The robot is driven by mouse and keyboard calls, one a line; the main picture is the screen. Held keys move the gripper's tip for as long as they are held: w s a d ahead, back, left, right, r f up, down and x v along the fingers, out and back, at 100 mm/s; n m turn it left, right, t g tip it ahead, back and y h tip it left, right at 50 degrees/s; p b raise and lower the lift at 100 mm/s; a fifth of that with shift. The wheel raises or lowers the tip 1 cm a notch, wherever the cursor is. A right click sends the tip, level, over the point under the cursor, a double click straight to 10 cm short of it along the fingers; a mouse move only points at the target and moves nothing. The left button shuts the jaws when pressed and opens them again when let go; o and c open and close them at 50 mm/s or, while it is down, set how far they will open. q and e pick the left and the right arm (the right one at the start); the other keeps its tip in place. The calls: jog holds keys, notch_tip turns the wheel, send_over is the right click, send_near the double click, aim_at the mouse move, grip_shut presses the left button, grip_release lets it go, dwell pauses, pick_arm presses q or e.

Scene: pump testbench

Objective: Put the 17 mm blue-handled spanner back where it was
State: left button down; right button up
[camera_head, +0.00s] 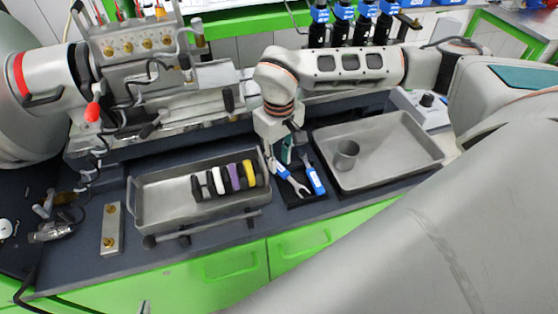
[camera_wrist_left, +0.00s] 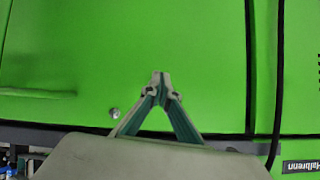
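Two blue-handled spanners lie side by side on a dark mat (camera_head: 294,203) between the two trays. The left spanner (camera_head: 293,183) has its silver jaw towards the front; the other spanner (camera_head: 314,178) is just to its right. I cannot read their sizes. My right gripper (camera_head: 281,163) points down right over the upper end of the left spanner. Its fingertips overlap that handle in the picture, so I cannot tell whether it grips it. My left gripper (camera_wrist_left: 160,85) is shut and empty in the left wrist view, in front of a green cabinet door.
A metal tray (camera_head: 140,212) with several coloured-top items stands left of the mat. Another tray (camera_head: 390,160) with a grey cup (camera_head: 346,155) stands to the right. Pump equipment (camera_head: 150,95) fills the back left. Green cabinet fronts (camera_head: 215,265) lie below the bench edge.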

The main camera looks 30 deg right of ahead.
aim_at(279, 166)
notch_tip(279, 166, up, 11)
jog(key=shift+b, duration=0.3)
dwell(0.5)
